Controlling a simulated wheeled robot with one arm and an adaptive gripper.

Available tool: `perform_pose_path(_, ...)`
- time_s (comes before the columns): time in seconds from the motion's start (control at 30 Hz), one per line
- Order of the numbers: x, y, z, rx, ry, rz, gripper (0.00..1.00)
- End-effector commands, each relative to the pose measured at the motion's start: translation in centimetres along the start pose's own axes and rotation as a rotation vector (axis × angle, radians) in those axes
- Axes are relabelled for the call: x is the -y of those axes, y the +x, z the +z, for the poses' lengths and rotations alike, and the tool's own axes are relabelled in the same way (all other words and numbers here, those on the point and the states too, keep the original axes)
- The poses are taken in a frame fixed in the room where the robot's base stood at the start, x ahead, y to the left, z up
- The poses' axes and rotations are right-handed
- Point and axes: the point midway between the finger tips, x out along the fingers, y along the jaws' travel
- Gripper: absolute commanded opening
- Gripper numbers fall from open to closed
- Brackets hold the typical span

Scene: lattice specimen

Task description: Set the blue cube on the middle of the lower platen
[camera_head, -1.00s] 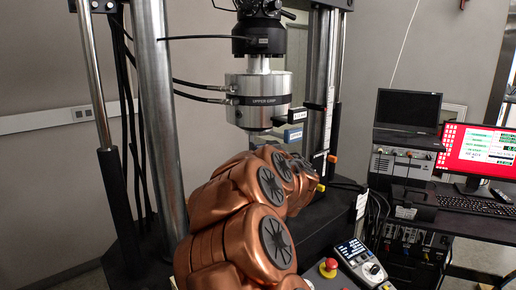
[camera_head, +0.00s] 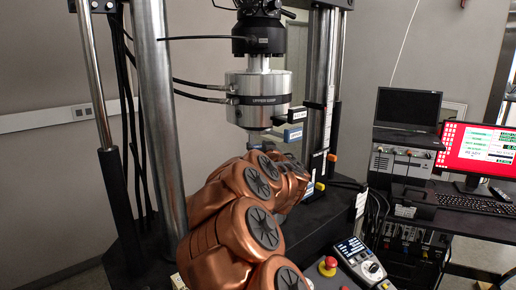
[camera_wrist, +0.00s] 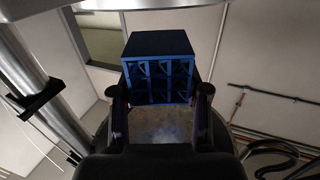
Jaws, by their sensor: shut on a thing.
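The blue cube (camera_wrist: 158,68) is an open lattice block with a dark, flat top. It shows in the wrist view, upright between the two dark fingers of my gripper (camera_wrist: 160,98), which is shut on it. A dull metallic surface (camera_wrist: 163,128) shows between the fingers below the cube. It may be the lower platen, but I cannot tell whether the cube touches it. In the head view my copper arm hides the gripper, the cube and the lower platen.
The upper grip (camera_head: 258,98) hangs above my arm. A thick steel column (camera_head: 158,110) stands to its left. A control panel with a red button (camera_head: 328,266) sits in front at right. A desk with a monitor (camera_head: 478,155) is farther right.

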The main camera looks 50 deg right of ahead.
Motion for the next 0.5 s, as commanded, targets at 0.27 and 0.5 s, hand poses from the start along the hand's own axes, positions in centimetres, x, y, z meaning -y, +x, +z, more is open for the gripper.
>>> perform_pose_path(0.27, 0.1, 0.0, 0.6, 0.0, 0.001, -0.001, 0.17)
perform_pose_path(0.5, 0.1, 0.0, 1.3, 0.001, 0.001, -0.001, 0.17)
